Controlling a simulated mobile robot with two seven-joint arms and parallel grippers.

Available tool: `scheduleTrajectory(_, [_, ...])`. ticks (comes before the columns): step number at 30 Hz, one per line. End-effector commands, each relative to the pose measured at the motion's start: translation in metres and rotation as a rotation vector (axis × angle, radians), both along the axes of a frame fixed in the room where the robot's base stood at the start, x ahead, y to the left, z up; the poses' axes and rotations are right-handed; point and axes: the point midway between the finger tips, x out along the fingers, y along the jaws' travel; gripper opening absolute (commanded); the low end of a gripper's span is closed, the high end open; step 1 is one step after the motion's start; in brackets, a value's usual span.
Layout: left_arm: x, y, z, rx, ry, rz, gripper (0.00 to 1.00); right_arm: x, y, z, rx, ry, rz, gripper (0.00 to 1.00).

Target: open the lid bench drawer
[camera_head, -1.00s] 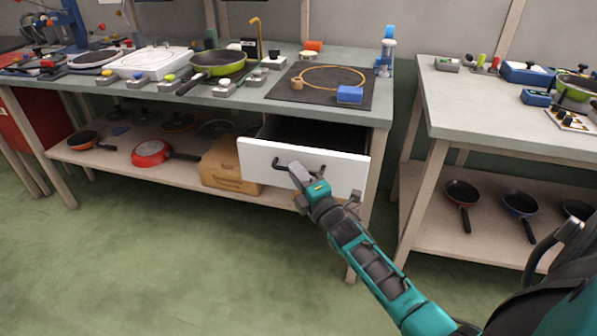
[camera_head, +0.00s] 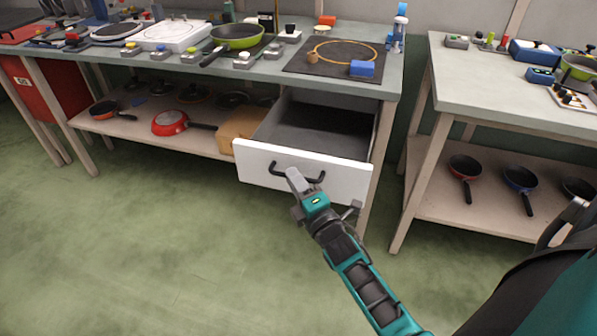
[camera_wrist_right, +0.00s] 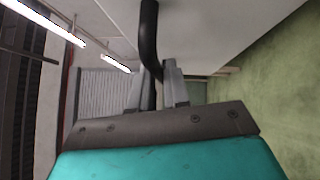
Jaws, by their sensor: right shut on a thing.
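The lid bench drawer has a white front (camera_head: 340,182) and a dark grey inside. In the head view it stands well out from under the right end of the bench, and the part of its inside that shows looks empty. My right gripper (camera_head: 293,176) is at the black bar handle (camera_head: 312,180) on the drawer front. In the right wrist view the dark handle (camera_wrist_right: 149,40) runs down between the two grey fingers (camera_wrist_right: 158,88), and the gripper is shut on it. My left gripper is not in view.
The bench top (camera_head: 272,70) carries a green pan (camera_head: 237,32), a dark mat and a blue block (camera_head: 362,68). A cardboard box (camera_head: 238,128) and a red pan (camera_head: 170,123) lie on the shelf below. A second bench (camera_head: 480,90) stands at right. The green floor in front is clear.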

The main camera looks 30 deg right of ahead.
Motion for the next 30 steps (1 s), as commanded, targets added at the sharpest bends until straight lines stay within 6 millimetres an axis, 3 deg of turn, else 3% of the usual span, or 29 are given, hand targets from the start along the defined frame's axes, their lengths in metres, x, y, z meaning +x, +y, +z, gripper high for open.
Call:
scheduleTrajectory(12, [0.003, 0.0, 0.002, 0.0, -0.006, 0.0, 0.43, -0.001, 0.001, 0.0, -0.001, -0.001, -0.001, 0.0])
scheduleTrajectory(13, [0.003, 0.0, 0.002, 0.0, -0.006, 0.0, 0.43, -0.001, 0.001, 0.0, -0.001, -0.001, -0.001, 0.19])
scheduleTrajectory(19, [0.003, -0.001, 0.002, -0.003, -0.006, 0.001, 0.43, -0.001, 0.001, 0.0, -0.001, -0.001, -0.001, 0.38])
scheduleTrajectory(26, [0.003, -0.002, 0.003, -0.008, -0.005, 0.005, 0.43, -0.001, 0.001, 0.001, -0.001, -0.001, 0.0, 0.38])
scheduleTrajectory(30, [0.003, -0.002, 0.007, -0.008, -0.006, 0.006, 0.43, -0.001, 0.001, 0.011, -0.002, -0.002, 0.0, 0.38])
